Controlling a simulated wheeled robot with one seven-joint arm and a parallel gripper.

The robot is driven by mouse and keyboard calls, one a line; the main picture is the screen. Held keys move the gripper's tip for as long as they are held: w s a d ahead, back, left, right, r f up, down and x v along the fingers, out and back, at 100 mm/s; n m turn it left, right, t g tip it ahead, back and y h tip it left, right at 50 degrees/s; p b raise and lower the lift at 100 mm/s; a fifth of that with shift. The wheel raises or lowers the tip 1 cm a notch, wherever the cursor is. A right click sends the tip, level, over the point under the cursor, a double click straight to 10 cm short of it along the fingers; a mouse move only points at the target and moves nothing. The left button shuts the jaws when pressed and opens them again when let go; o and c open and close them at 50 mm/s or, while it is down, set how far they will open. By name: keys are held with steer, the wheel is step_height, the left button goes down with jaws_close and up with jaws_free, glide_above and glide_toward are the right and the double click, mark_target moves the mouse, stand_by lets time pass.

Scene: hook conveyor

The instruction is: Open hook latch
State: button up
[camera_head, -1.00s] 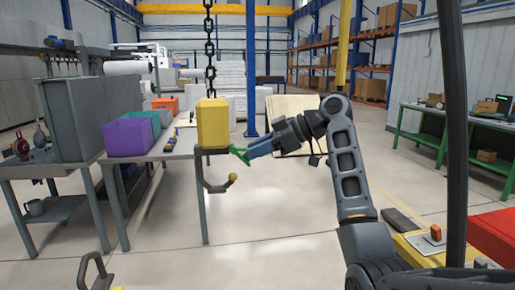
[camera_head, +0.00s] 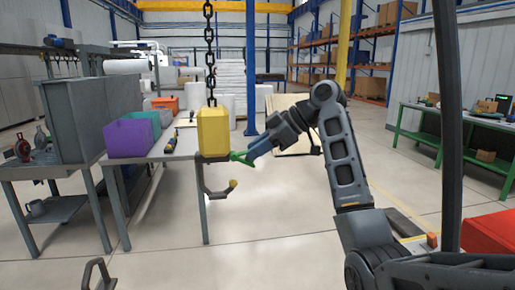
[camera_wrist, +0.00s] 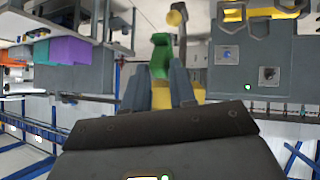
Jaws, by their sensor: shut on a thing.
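A yellow hook block (camera_head: 213,133) hangs on a dark chain (camera_head: 210,50). A grey hook (camera_head: 212,193) with a yellow tip (camera_head: 233,184) curves below it. A green latch (camera_head: 238,157) sticks out at the right of the block's lower end. My gripper (camera_head: 250,157) reaches it from the right and is shut on it. In the wrist view the green latch (camera_wrist: 160,57) sits between my two fingers, with yellow behind it. The hook's tip (camera_wrist: 177,15) shows at the top there. The latch's inner end is hidden.
A grey table (camera_head: 182,148) stands behind the hook, with purple (camera_head: 128,138) and orange bins. A green-legged workbench (camera_head: 440,125) is at the right. A red box (camera_head: 487,235) lies at the lower right. The floor around the hook is clear.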

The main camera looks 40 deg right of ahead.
steer(key=shift+w+a+r+g+h, duration=0.15)
steer(key=shift+r+g+h, duration=0.2)
steer(key=shift+r+h, duration=0.25)
steer(key=shift+w+r+g+h, duration=0.15)
steer(key=shift+r+g+h, duration=0.25)
steer(key=shift+r, duration=0.35)
steer(key=shift+r, duration=0.1)
steer(key=shift+w+a+r+n+g+h, duration=0.3)
steer(key=shift+a+r+g+h, duration=0.1)
steer(key=shift+r+h, duration=0.15)
steer(key=o, duration=0.8)
steer(key=shift+f, duration=0.1)
steer(key=shift+c, duration=0.2)
